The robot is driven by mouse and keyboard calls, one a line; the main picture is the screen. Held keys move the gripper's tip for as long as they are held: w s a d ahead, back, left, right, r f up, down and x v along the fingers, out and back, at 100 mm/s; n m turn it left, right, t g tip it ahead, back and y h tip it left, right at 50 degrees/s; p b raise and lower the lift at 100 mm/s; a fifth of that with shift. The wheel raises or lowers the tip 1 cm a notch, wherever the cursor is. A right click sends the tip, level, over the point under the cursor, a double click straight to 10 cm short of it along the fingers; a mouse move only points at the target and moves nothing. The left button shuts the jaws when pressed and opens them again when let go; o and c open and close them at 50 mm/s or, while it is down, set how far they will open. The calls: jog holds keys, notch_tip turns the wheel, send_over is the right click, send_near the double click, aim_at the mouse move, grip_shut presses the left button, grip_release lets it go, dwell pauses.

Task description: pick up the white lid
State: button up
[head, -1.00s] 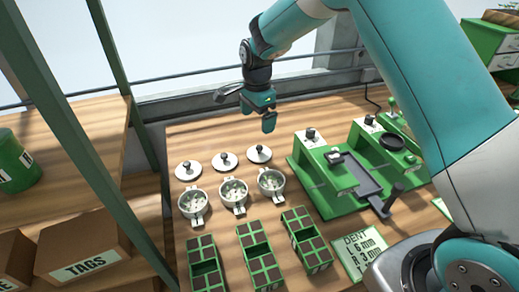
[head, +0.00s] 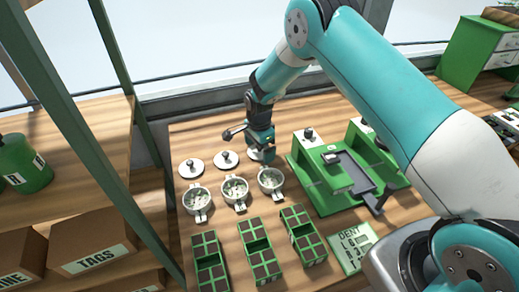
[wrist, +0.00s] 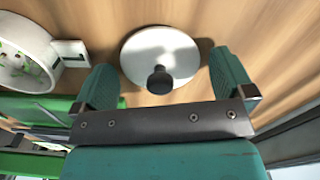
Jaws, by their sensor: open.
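Three round white lids with dark knobs lie in a row on the wooden bench: a left lid (head: 191,169), a middle lid (head: 226,160) and a right lid (head: 254,155). The right lid is partly hidden behind my gripper (head: 263,155) in the head view. In the wrist view one white lid (wrist: 160,48), with its dark knob toward me, lies between and beyond the two teal fingers of my open gripper (wrist: 165,85). The fingers are apart and hold nothing. I cannot tell the exact height above the lid.
Several white pots (head: 235,193) stand in front of the lids; one pot (wrist: 25,58) is close by in the wrist view. Green seed trays (head: 256,250) lie nearer. A green seeder machine (head: 335,175) stands to the right, and a green post (head: 140,140) rises at left.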

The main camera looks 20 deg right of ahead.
jog(key=c, duration=0.8)
